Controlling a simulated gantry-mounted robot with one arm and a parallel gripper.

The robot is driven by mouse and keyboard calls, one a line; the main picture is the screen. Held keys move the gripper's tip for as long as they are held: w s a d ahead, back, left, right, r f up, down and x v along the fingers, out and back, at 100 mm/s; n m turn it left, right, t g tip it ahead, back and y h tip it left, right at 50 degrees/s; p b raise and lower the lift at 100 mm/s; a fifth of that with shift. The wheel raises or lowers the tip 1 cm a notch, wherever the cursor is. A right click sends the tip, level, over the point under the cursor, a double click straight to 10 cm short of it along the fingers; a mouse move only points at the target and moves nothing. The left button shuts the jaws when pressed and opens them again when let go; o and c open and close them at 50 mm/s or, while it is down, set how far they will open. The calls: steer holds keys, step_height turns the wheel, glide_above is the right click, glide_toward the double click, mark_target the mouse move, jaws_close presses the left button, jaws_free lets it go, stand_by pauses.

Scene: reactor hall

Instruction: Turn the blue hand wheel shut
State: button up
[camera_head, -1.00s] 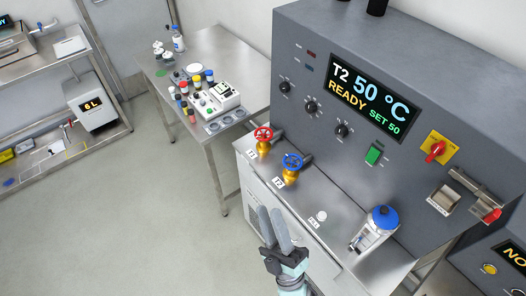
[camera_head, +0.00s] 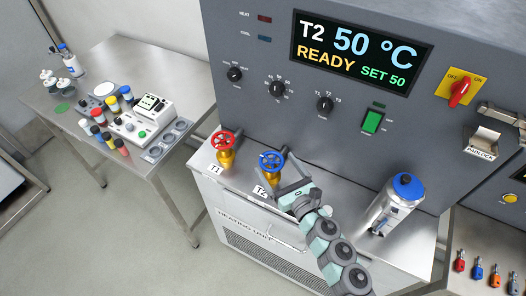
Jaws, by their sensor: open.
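The blue hand wheel (camera_head: 271,161) sits on a brass valve body on the heating unit's steel ledge, behind the label T2. My gripper (camera_head: 288,181) is just in front of and to the right of this valve, with its fingers pointing toward it. The fingers partly overlap the lower valve body in this view. I cannot tell whether they touch it. The gripper is open, and nothing shows in it.
A red hand wheel (camera_head: 223,140) labelled T1 stands close to the left. A blue-lidded steel vessel (camera_head: 394,205) stands at right on the ledge. The panel display (camera_head: 360,52) reads T2 50 °C, READY, SET 50. A side table (camera_head: 180,92) holds bottles and instruments.

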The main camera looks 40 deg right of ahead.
mark_target(266, 152)
steer(key=x, duration=0.7)
steer(key=shift+a+p, duration=0.15)
steer(key=shift+p, duration=0.15)
steer(key=c, duration=1.4)
